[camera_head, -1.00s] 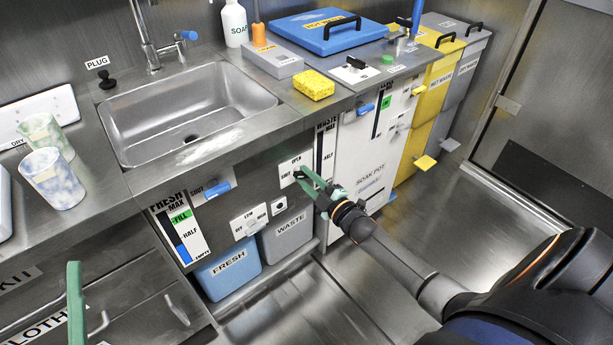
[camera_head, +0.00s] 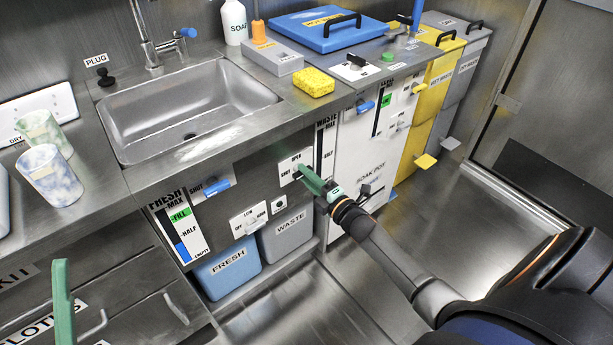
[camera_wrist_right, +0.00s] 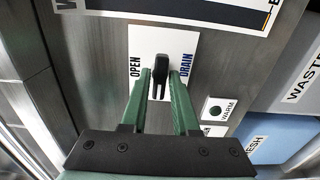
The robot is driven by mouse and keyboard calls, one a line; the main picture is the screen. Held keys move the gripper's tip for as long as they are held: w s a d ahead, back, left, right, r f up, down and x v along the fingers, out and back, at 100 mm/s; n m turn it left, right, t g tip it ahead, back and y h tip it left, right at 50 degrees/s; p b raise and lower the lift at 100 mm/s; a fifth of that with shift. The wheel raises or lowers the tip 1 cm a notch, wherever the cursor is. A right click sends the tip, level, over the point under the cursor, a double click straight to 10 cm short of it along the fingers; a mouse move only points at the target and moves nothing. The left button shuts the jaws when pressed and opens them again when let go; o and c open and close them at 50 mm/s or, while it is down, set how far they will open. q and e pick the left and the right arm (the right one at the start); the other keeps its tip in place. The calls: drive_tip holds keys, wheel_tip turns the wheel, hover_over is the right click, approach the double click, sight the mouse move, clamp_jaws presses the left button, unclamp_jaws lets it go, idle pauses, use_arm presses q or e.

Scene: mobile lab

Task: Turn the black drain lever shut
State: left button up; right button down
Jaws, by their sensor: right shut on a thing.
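The black drain lever (camera_wrist_right: 160,68) sits on a white plate (camera_head: 288,169) on the front panel under the sink. One green finger of my left gripper (camera_head: 63,303) shows at the lower left, away from the lever.
A WARM button (camera_wrist_right: 216,108) is close beside the plate. The FRESH (camera_head: 228,271) and WASTE (camera_head: 287,235) bins stand below. The floor at right is clear.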

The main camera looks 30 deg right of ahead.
idle(0.3)
drive_tip(key=c, duration=0.8)
unclamp_jaws()
use_arm(q)
drive_tip(key=w+f+n+g+y+p, duration=0.1)
drive_tip(key=w+f+n+g+y, duration=0.1)
drive_tip(key=f, duration=0.5)
drive_tip(key=w+a+f+n+g+y+p, duration=0.1)
drive_tip(key=w+f+n+y, duration=0.2)
drive_tip(key=f, duration=0.4)
drive_tip(key=w+y, duration=0.1)
drive_tip(key=y, duration=0.1)
drive_tip(key=shift+a+n+g+y+p, duration=0.2)
drive_tip(key=shift+n+g+y+p, duration=0.2)
use_arm(e)
drive_tip(key=s+d, duration=0.1)
drive_tip(key=s, duration=1.1)
drive_tip(key=shift+s, duration=0.25)
